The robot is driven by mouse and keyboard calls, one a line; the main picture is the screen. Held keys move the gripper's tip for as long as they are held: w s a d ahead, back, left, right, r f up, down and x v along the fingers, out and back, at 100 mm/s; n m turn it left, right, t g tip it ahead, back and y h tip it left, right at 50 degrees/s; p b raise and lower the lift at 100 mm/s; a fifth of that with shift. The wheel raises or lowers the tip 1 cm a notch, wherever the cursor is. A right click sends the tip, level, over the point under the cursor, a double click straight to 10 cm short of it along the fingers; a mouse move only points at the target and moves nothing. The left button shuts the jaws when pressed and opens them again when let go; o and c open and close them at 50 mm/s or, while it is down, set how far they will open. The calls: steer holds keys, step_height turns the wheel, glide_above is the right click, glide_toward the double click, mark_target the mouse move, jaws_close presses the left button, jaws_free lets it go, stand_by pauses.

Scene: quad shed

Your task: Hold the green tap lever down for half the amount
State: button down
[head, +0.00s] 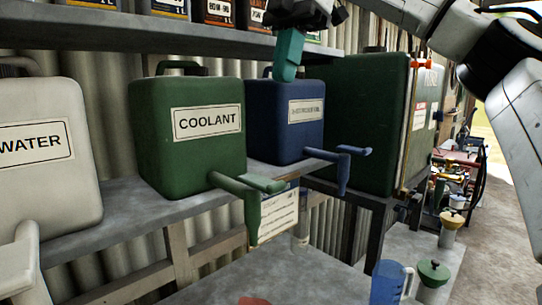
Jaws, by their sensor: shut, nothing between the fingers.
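A green canister labelled COOLANT (187,137) stands on the grey shelf. Its green tap lever (262,184) sticks out to the right at the front, level, above a green spout (253,215) that points down. My gripper (287,72) is at the top centre, in front of the blue canister's upper part in the picture. Its teal fingers are shut with nothing between them. It is above the green tap lever and apart from it. A blue measuring jug (389,284) stands on the lower bench at the bottom right, partly cut off by the frame.
A white WATER canister (43,150) stands left and a blue canister (285,125) with its own blue tap (343,168) stands right. A large green tank (360,125) is beyond. A green-lidded container (433,274) and a funnel-like container (450,228) stand at right. The bench (300,275) is mostly clear.

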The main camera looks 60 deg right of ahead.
steer(key=p, duration=0.1)
glide_above(267, 183)
steer(key=d, duration=0.1)
steer(key=f, duration=1.2)
steer(key=shift+s+f, duration=0.15)
steer(key=shift+s, duration=0.05)
steer(key=shift+f, duration=0.7)
steer(key=shift+d, duration=0.1)
